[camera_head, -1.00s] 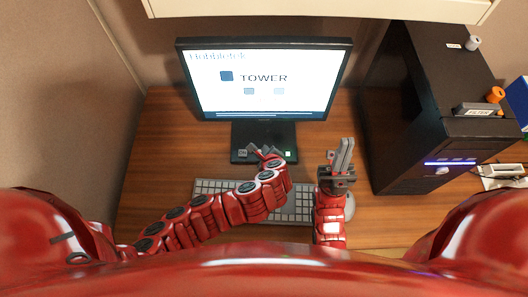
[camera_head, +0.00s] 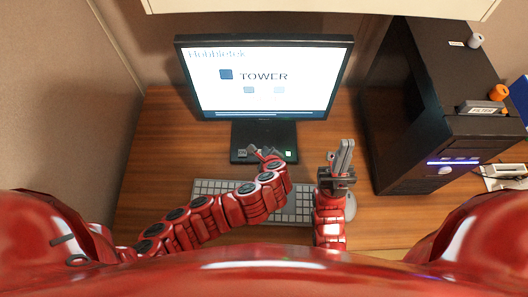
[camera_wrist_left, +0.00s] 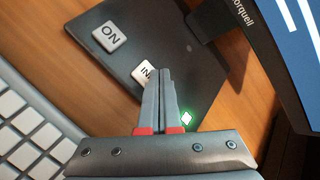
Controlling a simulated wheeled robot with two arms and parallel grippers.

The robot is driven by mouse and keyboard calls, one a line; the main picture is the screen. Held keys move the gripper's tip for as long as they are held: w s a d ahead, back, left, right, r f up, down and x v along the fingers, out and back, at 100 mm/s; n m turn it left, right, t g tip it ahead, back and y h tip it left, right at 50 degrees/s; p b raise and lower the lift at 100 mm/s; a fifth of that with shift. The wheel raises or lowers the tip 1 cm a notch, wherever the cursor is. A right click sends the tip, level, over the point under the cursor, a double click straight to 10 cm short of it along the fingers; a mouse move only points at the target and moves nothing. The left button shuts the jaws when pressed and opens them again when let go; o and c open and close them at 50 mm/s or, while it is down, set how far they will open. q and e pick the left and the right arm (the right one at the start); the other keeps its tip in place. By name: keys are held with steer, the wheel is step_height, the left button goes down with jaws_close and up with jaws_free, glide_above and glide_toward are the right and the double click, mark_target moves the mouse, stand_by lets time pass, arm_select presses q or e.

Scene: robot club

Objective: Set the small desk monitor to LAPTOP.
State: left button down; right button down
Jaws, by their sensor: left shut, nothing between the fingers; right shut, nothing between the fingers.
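The desk monitor (camera_head: 262,80) stands at the back of the desk, and its screen reads TOWER. Its dark base (camera_head: 250,140) carries buttons. In the left wrist view, a white ON button (camera_wrist_left: 110,36) and a second white button (camera_wrist_left: 143,72), its label partly hidden and starting "IN", sit on the base (camera_wrist_left: 95,20), with a lit green diamond (camera_wrist_left: 186,119). My left gripper (camera_head: 258,152) is shut and empty at the base; in the left wrist view its fingertips (camera_wrist_left: 160,75) overlap the "IN" button. I cannot tell whether they touch it. My right gripper (camera_head: 344,145) is shut and empty, right of the base.
A keyboard (camera_head: 215,187) lies in front of the base, partly under my left arm. A mouse (camera_head: 350,207) is beside my right gripper. A black computer tower (camera_head: 410,120) stands at the right. The wooden desk is clear on the left.

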arm_select(q)
steer(key=shift+f, duration=0.3)
steer(key=shift+r, duration=0.15)
stand_by(0.3)
steer(key=shift+r+p, duration=0.35)
steer(key=shift+r, duration=0.45)
steer(key=shift+r+p, duration=1.6)
steer(key=shift+r, duration=1)
steer(key=shift+f, duration=0.1)
